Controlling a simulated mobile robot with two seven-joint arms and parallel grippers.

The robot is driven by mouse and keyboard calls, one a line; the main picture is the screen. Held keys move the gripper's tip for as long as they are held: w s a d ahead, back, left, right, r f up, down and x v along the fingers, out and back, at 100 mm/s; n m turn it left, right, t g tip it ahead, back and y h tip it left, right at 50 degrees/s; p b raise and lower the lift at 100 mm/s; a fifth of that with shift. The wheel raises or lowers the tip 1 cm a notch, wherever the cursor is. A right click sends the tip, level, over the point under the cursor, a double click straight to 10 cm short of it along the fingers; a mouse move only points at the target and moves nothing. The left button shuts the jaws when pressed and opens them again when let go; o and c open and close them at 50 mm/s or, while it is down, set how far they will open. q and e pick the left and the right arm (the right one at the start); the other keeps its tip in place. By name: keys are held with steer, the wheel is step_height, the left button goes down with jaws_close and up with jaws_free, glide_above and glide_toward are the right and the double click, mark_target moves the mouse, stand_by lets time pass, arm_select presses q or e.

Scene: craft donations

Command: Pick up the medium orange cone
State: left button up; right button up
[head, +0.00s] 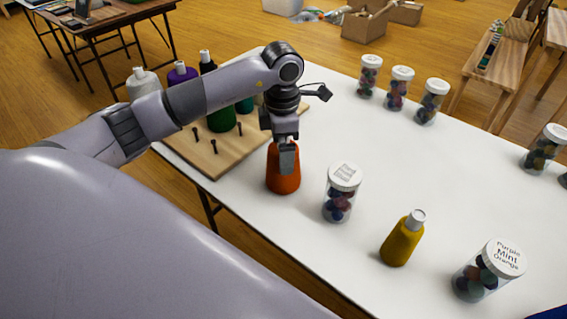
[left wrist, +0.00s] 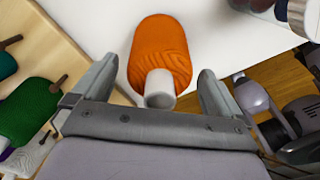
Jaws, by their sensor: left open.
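The orange cone (head: 283,180) stands upright on the white table, just off the corner of the wooden peg board. In the left wrist view the orange cone (left wrist: 161,42) has a pale tube end pointing toward the palm. My left gripper (head: 287,158) is directly above the cone, pointing down, and partly hides its top. In the left wrist view my left gripper (left wrist: 158,74) is open, with one finger on each side of the pale tube. Gaps show between the tube and both fingers. My right gripper is in neither view.
A lidded jar (head: 341,194) stands close right of the orange cone. A yellow cone (head: 402,241) and another jar (head: 488,272) are farther right. The peg board (head: 214,163) on the left holds green, purple, white and dark cones. The table's middle (head: 420,165) is clear.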

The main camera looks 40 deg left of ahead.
arm_select(q)
steer(key=shift+f, duration=0.65)
steer(key=c, duration=1.1)
steer(key=shift+r, duration=0.15)
